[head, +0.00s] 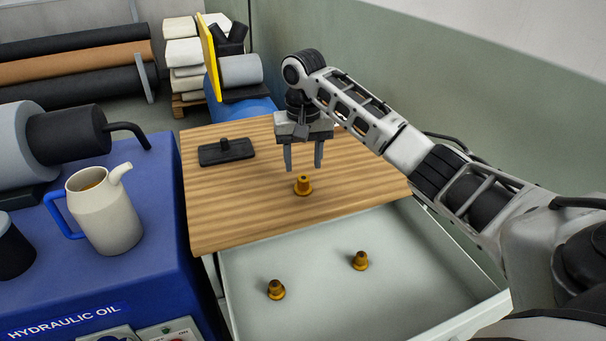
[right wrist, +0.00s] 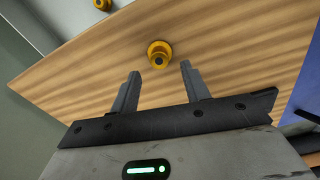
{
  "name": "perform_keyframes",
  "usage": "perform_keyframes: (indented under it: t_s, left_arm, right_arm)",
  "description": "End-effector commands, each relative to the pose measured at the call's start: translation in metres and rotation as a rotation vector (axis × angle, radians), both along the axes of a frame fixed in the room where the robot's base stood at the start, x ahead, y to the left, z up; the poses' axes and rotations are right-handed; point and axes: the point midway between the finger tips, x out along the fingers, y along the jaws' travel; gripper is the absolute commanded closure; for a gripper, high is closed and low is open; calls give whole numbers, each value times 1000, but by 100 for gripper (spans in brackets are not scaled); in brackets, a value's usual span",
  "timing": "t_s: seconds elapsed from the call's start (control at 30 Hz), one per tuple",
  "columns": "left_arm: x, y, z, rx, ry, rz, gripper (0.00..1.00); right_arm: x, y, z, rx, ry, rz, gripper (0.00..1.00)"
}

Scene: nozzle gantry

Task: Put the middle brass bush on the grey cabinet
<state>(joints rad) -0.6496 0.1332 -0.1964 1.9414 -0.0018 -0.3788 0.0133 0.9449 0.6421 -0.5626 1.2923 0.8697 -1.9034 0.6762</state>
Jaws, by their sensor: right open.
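A brass bush (head: 303,185) stands upright on the wooden top (head: 225,205) of the grey cabinet, near its front edge. Two more brass bushes stand in the open grey drawer below, one at the left (head: 276,290) and one further right (head: 361,261). My right gripper (head: 304,167) is open and empty just above the bush on the top, pointing down. In the right wrist view this bush (right wrist: 158,54) is just beyond the gap between the open fingertips (right wrist: 159,72), apart from both. My left gripper is not in view.
A black flat object with a knob (head: 226,151) lies at the back left of the wooden top. A cream jug (head: 103,210) with a blue handle stands on the blue unit (head: 170,215) at left. The drawer sticks out in front; the top's right side is clear.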

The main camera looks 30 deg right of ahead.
Motion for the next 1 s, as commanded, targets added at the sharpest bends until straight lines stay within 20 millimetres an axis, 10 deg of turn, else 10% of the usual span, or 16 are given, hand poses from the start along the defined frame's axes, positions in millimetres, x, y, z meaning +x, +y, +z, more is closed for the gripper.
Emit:
perform_keyframes:
  t_s: [0.33,1.0]
  left_arm:
    - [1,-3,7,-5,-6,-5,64]
    - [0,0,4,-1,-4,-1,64]
  right_arm:
    - [-2,0,64,-3,-2,-1,54]
    - [-2,1,70,0,1,-1,54]
